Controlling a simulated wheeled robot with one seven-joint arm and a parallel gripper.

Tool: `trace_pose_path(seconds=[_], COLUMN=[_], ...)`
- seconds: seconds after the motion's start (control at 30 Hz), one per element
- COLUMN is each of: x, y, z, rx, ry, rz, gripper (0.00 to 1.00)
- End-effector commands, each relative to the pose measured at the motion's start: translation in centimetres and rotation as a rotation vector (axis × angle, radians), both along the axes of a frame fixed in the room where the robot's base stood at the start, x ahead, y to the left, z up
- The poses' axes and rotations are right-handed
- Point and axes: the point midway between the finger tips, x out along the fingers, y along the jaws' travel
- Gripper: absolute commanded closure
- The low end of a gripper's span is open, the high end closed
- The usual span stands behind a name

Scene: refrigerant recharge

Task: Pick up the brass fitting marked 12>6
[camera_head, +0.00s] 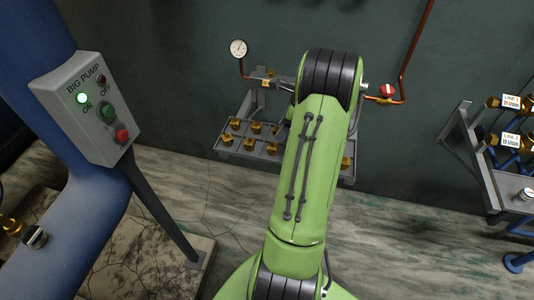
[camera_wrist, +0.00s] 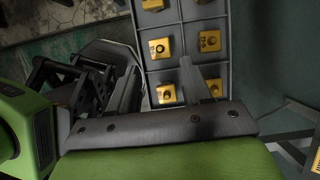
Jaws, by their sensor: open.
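Several square brass fittings sit in the grey tray (camera_head: 222,151) against the wall, partly hidden by my green arm in the head view. The wrist view shows the tray (camera_wrist: 184,12) close up, with fittings at its left (camera_wrist: 160,48), right (camera_wrist: 209,41), lower left (camera_wrist: 166,94) and lower right (camera_wrist: 215,88). Their markings are too small to read, so I cannot tell which is 12>6. My gripper (camera_wrist: 158,82) is open and empty, its fingers apart near the lower fittings; one finger overlaps the tray in view. The head view hides my gripper behind the arm.
A copper pipe with a gauge (camera_head: 239,48) and a red-handled valve (camera_head: 387,91) runs above the tray. A grey rack with labelled brass lines (camera_head: 510,138) stands at the right. The BIG PUMP box (camera_head: 89,104) is at the left, its green light lit.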

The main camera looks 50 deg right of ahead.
Motion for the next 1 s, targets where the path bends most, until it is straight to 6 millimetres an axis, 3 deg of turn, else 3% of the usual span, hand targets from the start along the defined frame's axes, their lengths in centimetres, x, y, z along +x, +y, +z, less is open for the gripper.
trace_pose_path(seconds=[0.03,0.1,0.37,0.53,0.77,0.87,1.0], x=[0.5,1.0,1.9,2.7,3.1,3.1,3.0], y=[0.3,0.5,0.9,1.3,1.4,1.4,1.4], z=[-1.7,-3.0,-5.6,-8.8,-9.3,-9.3,-9.2], rx=[0.002,0.001,-0.001,0.0,-0.002,-0.001,-0.001], ry=[0.001,0.002,0.001,0.001,-0.002,-0.002,-0.002], rz=[0.004,0.003,0.003,0.004,0.002,0.001,0.002], gripper=[0.51,0.51,0.51,0.51,0.51,0.62,0.83])
